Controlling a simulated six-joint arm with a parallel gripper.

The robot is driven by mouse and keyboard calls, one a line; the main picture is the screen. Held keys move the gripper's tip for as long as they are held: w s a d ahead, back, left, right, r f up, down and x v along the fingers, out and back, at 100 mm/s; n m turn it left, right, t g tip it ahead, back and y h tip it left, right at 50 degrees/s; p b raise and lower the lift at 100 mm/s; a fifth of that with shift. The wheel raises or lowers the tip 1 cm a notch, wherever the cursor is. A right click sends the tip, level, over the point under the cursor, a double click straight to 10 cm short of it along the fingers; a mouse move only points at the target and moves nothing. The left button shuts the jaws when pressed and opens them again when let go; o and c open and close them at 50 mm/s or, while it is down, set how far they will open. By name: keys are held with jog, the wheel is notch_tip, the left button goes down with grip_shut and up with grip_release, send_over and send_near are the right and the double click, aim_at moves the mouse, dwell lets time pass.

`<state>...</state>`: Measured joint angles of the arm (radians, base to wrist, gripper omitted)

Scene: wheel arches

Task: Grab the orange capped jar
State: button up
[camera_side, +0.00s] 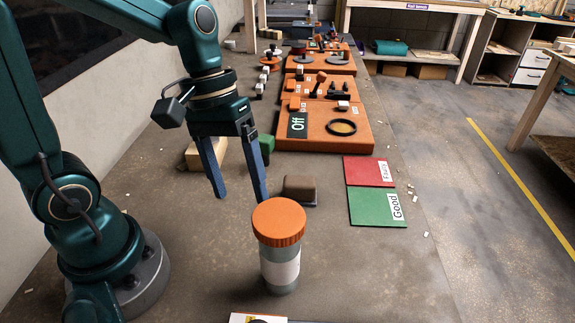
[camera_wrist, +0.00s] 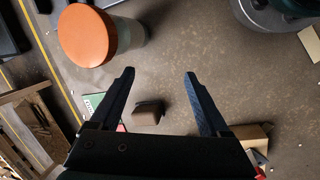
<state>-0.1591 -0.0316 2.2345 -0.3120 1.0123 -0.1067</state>
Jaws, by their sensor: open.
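The orange capped jar (camera_side: 280,262) stands upright on the grey table at the front middle of the side view. It has a ribbed orange cap, a grey body and a white label. In the wrist view the jar (camera_wrist: 88,36) is at the upper left, outside the fingers. My gripper (camera_side: 242,198) is open and empty, its two blue fingers pointing down, behind and left of the jar in the side view. In the wrist view my gripper (camera_wrist: 160,74) has bare table between its fingertips.
A brown block (camera_side: 300,190) lies behind the jar. A red card (camera_side: 369,171) and a green "Good" card (camera_side: 376,207) lie to the right. Orange panels (camera_side: 323,128) with switches run back along the table. A wooden block (camera_side: 206,153) sits behind my gripper. Table around the jar is mostly clear.

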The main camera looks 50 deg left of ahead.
aim_at(285, 273)
jog(key=d+f+n+g+h, duration=0.1)
jog(key=f+n+h, duration=0.1)
jog(key=w+d+f+n+g+h, duration=0.1)
jog(key=d+f+n+h, duration=0.1)
jog(key=d+f+n+g+h, duration=0.1)
jog(key=f+n+g+h, duration=0.1)
jog(key=shift+w+d+f+n+h, duration=0.15)
jog(key=shift+w+n+h, duration=0.1)
jog(key=shift+n+h, duration=0.05)
jog(key=shift+w+d+f+n+h, duration=0.1)
jog(key=shift+d+f+n+h, duration=0.3)
jog(key=shift+d+n+h, duration=0.25)
jog(key=shift+s+d+r+n+g+h, duration=0.15)
jog(key=shift+s+d+n+g+h, duration=0.1)
jog(key=shift+d+h, duration=0.2)
jog(key=shift+s+d+r+n+g+h, duration=0.15)
jog(key=shift+s+d+h, duration=0.15)
jog(key=shift+d, duration=0.55)
jog(key=shift+x, duration=2.35)
jog(key=c, duration=1.2)
